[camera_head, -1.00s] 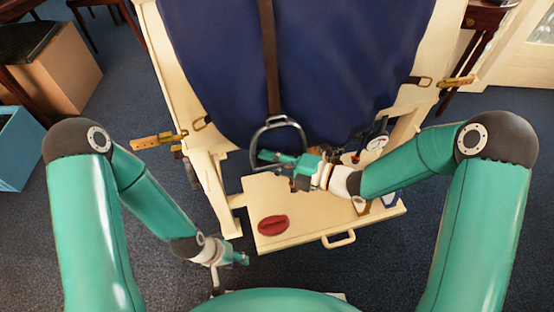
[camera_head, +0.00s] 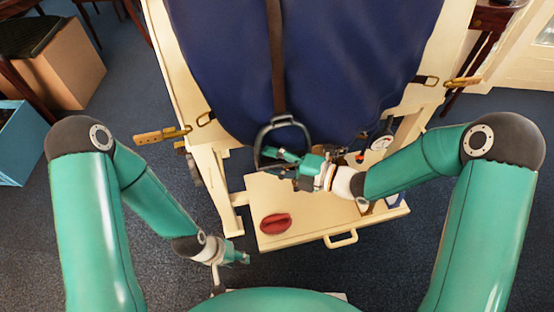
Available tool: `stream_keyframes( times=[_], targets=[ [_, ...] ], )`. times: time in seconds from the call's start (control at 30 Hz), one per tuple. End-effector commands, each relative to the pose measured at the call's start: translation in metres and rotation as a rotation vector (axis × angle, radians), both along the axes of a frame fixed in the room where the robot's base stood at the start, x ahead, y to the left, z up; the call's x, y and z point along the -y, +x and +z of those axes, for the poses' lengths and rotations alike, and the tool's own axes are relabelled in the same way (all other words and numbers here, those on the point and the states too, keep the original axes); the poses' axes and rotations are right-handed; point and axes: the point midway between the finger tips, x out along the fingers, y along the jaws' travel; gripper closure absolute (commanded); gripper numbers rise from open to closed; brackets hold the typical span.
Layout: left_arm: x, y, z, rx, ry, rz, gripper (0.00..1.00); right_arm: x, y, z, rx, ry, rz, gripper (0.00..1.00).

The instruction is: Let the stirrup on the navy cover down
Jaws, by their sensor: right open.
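The navy cover (camera_head: 345,70) drapes over the cream stand. A brown leather strap (camera_head: 276,60) runs down its middle, and the metal stirrup (camera_head: 258,143) hangs at its lower end, near the cover's bottom edge. My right gripper (camera_head: 279,162) reaches in from the right at the stirrup's opening. Its fingers are open and overlap the lower part of the stirrup in the picture; I cannot tell whether they touch it. My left gripper (camera_head: 245,258) is low, left of the tray, away from the stirrup. Its fingers are too small to read.
A cream tray (camera_head: 300,225) with a front handle holds a red oval object (camera_head: 276,223) at its left. A round gauge (camera_head: 382,142) is behind my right forearm. Brass-ended straps stick out at left (camera_head: 162,134) and right (camera_head: 463,83). A cardboard box (camera_head: 60,65) stands at far left.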

Motion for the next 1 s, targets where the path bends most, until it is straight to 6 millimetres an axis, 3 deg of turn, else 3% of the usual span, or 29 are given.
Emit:
stream_keyframes(
  times=[0.17, 0.6, 0.8, 1.0],
  targets=[
    [0.000, 0.000, 0.000, 0.000, 0.000, 0.000, 0.60, 0.017, -0.005, 0.003, 0.000, 0.000, -0.004, 0.52],
    [0.000, 0.000, 0.000, 0.000, 0.000, 0.000, 0.60, 0.093, -0.036, 0.014, 0.000, 0.000, -0.004, 0.52],
    [0.000, 0.000, 0.000, -0.001, 0.000, 0.000, 0.60, 0.108, -0.043, 0.016, -0.001, 0.000, -0.001, 0.52],
    [0.000, 0.000, 0.000, -0.001, 0.000, 0.000, 0.60, 0.109, -0.044, 0.016, -0.001, 0.000, 0.000, 0.52]
  ],
)
